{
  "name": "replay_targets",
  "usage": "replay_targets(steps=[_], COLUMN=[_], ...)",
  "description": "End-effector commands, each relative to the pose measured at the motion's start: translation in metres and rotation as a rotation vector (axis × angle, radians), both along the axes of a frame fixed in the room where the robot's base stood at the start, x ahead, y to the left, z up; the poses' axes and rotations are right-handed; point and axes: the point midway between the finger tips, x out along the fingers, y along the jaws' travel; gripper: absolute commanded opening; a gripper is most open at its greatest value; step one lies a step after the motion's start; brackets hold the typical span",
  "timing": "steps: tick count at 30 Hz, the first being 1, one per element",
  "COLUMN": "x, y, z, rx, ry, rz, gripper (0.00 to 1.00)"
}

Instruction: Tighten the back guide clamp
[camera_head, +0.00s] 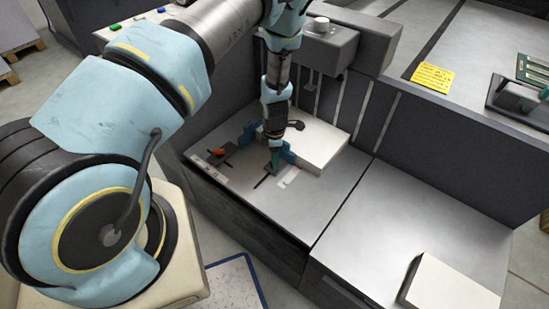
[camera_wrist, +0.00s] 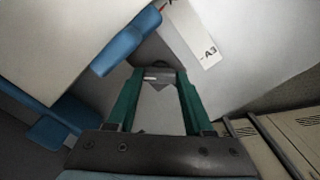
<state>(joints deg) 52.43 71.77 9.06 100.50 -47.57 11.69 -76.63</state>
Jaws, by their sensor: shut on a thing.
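My gripper (camera_head: 274,163) points down at the tray (camera_head: 250,190), beside a white paper stack (camera_head: 322,143). In the wrist view its two green fingers (camera_wrist: 158,78) close on a small dark grey piece (camera_wrist: 158,72), apparently a clamp part; which clamp it is I cannot tell. Blue guides (camera_head: 249,132) stand against the stack; another blue guide (camera_head: 289,153) is right behind the fingers. In the wrist view blue guides (camera_wrist: 125,50) show beside the stack. An orange lever (camera_head: 217,152) sits on a dark plate to the left. The fingers hide part of the held piece in the head view.
A white label marked A3 (camera_wrist: 208,48) lies near the fingertips. A grey machine housing (camera_head: 335,50) overhangs behind the tray. A second white stack (camera_head: 450,285) lies on the right surface. A yellow note (camera_head: 432,77) is on the machine top.

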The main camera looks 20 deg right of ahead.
Motion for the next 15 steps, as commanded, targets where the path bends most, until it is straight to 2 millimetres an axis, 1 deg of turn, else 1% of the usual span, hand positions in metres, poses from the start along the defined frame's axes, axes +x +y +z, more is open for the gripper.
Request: replay_targets(steps=[8, 15], x=[0.0001, 0.0006], y=[-0.0001, -0.0004], z=[0.0, -0.0005], rx=[0.0, -0.001], ry=[0.0, -0.001], rz=[-0.009, -0.094], gripper=[0.0, 0.0])
